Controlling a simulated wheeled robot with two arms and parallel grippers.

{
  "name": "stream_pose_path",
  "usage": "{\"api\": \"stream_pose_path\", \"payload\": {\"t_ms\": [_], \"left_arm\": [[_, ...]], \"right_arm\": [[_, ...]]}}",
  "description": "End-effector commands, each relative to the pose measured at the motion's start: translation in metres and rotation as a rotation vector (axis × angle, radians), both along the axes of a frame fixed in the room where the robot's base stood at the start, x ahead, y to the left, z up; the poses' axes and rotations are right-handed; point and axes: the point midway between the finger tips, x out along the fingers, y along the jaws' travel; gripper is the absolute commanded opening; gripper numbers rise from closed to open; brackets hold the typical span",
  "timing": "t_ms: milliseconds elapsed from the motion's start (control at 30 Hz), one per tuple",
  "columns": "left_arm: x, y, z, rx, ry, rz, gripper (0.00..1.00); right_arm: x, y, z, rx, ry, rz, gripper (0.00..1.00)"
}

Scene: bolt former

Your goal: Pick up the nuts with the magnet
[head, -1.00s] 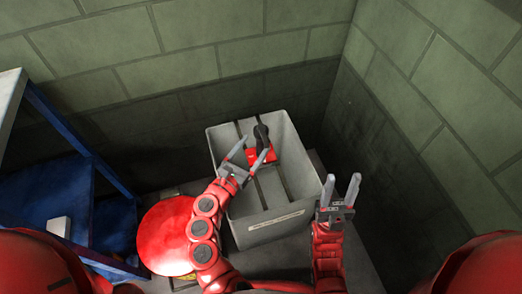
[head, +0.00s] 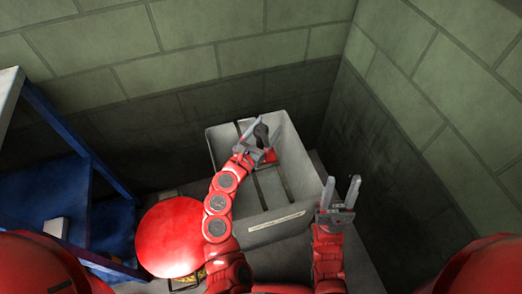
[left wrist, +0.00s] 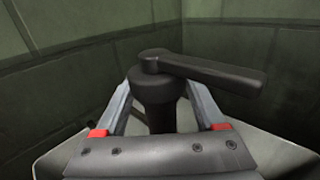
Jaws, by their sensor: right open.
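My left gripper (head: 258,142) is open, with one finger on each side of the black handle. In the left wrist view the handle (left wrist: 156,95) rises between the two fingers, and a gap shows on each side. The red base is partly hidden by the gripper. My right gripper (head: 339,193) is open and empty at the bin's front right corner. I cannot make out any nuts.
A round red lid-like disc (head: 170,237) stands left of the bin. A blue-framed shelf (head: 85,165) is further left. Green block walls (head: 240,60) close off the back and right. The front of the bin floor looks clear.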

Motion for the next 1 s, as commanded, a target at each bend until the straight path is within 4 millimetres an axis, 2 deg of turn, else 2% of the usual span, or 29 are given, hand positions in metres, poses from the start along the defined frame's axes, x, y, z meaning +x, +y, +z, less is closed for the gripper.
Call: {"api": "stream_pose_path", "payload": {"t_ms": [33, 367, 1000], "left_arm": [[0.0000, 0.0001, 0.0000, 0.000, 0.000, 0.000, 0.60], [-0.0001, 0.0000, -0.0001, 0.000, 0.000, 0.000, 0.00], [-0.0002, 0.0001, -0.0002, 0.000, 0.000, 0.000, 0.00]], "right_arm": [[0.0000, 0.0000, 0.0000, 0.000, 0.000, 0.000, 0.47], [0.0000, 0.0000, 0.0001, 0.000, 0.000, 0.000, 0.47], [0.0000, 0.0000, 0.0000, 0.000, 0.000, 0.000, 0.47]]}}
